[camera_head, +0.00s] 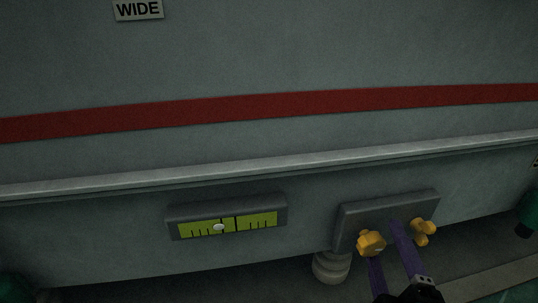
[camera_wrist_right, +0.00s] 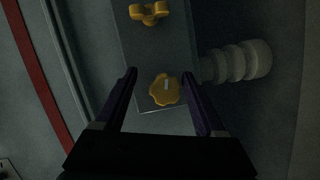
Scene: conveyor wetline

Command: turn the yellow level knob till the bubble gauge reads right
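The bubble gauge (camera_head: 199,232) is a yellow-green strip in a grey housing at lower centre-left in the head view. Its pale bubble (camera_head: 218,227) sits left of a thick black line. A lobed yellow knob (camera_head: 371,243) is at the left of a grey plate; in the wrist view this knob (camera_wrist_right: 165,90) carries a white mark. A second, wing-shaped yellow knob (camera_head: 423,232) is at the plate's right and shows in the wrist view too (camera_wrist_right: 149,13). My right gripper (camera_wrist_right: 160,74) is open, its purple fingers either side of the lobed knob; contact is unclear. My left gripper is out of view.
The grey plate (camera_head: 350,215) is mounted on the machine's lower panel. A pale ribbed foot (camera_head: 331,267) stands below it. A long ledge (camera_head: 250,166) runs above the gauge and plate, with a red stripe (camera_head: 260,104) higher up.

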